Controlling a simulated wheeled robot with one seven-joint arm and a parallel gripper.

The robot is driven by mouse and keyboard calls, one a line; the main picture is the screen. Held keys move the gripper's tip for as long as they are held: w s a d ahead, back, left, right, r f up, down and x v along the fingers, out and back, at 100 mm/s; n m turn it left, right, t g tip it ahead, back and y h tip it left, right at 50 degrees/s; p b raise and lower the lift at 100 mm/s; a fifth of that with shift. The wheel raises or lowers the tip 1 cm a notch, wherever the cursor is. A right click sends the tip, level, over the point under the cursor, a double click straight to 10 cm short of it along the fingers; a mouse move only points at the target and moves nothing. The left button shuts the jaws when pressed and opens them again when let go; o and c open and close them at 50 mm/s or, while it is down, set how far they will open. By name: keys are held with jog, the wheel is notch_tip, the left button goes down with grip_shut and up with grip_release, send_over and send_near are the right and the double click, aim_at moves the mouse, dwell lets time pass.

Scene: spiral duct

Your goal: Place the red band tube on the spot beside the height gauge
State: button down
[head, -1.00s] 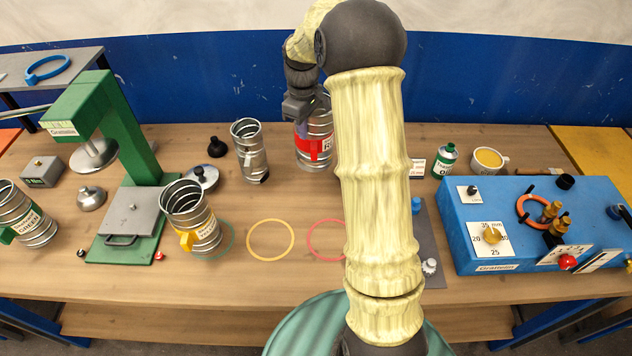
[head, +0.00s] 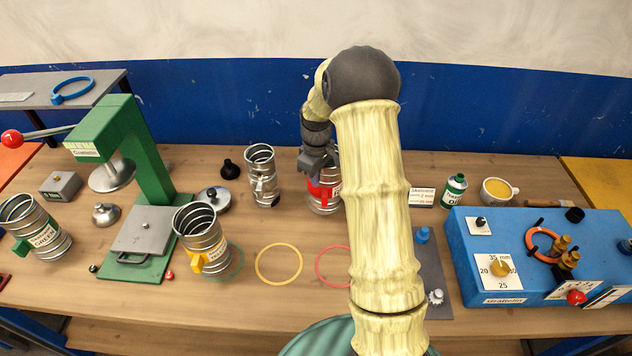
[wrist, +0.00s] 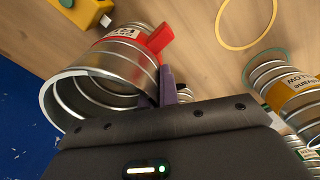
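The red band tube (head: 322,197) is a ribbed metal cylinder with a red tab and white label, partly hidden behind my arm in the head view. In the wrist view the tube (wrist: 112,72) lies across the upper left, its open rim facing left. My gripper (head: 317,170) is at its upper edge; in the wrist view the purple fingers (wrist: 163,88) close on its wall. I cannot tell whether its base touches the table. A red ring (head: 325,279) is marked on the table nearer me, partly covered by my arm. I cannot make out a height gauge.
A plain tube (head: 262,178) stands left of the red one. A yellow band tube (head: 200,235) stands by a green ring, near an empty yellow ring (head: 278,264). A green press (head: 140,150) is at left, a blue box (head: 520,225) at right. A yellow block (wrist: 88,12) shows in the wrist view.

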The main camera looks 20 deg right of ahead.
jog(key=shift+f, duration=1.15)
jog(key=shift+f, duration=0.1)
jog(key=c, duration=1.7)
grip_release()
notch_tip(320, 180, up, 12)
jog(key=shift+r+b, duration=0.1)
jog(key=shift+b, duration=1)
